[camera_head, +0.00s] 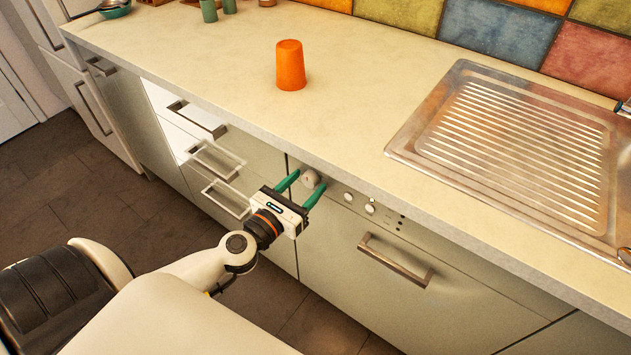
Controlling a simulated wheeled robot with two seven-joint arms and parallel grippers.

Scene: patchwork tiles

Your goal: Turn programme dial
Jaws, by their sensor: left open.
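The programme dial (310,179) is a round whitish knob at the left end of the control strip on the dishwasher front (340,240), just under the counter edge. My left gripper (306,186) has two green fingers. They are spread apart and reach to either side of the dial. I cannot tell whether either finger touches it. Two smaller round knobs (370,208) sit to the right of the dial on the same strip. My right gripper does not show.
The counter (210,60) overhangs just above the dial. An orange cup (290,66) stands on it, with a metal sink drainer (510,150) to the right. The dishwasher handle (394,262) sticks out below right; drawer handles (222,200) stick out at left.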

